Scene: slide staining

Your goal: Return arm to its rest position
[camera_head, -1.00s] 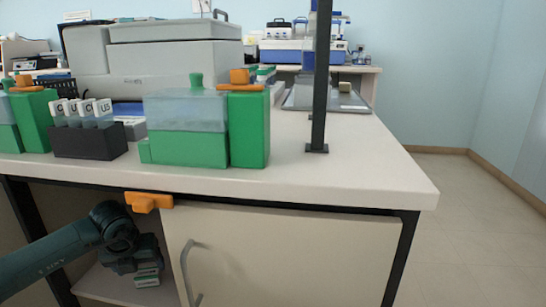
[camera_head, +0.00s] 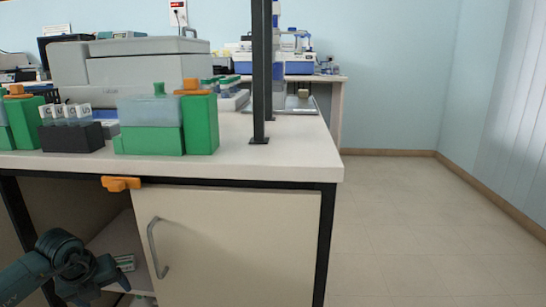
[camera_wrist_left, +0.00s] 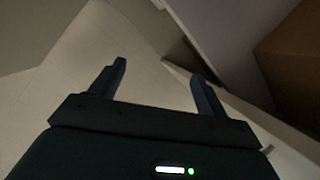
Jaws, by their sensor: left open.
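My left arm comes in at the lower left of the head view, in front of the open cupboard below the bench. Its fingers are hard to make out there. In the left wrist view my left gripper (camera_wrist_left: 158,85) is open, with two dark fingers apart and nothing between them. Beyond the fingers lie pale floor tiles (camera_wrist_left: 70,70) and the edge of a cabinet panel (camera_wrist_left: 235,100) on the right. My right gripper is not in view.
The bench (camera_head: 250,165) carries green staining boxes (camera_head: 150,140), a black rack (camera_head: 72,138) of labelled vials and a black post (camera_head: 262,80). A cupboard door (camera_head: 240,235) with a grey handle hangs below, near an orange clip (camera_head: 121,183). Open floor (camera_head: 420,230) lies to the right.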

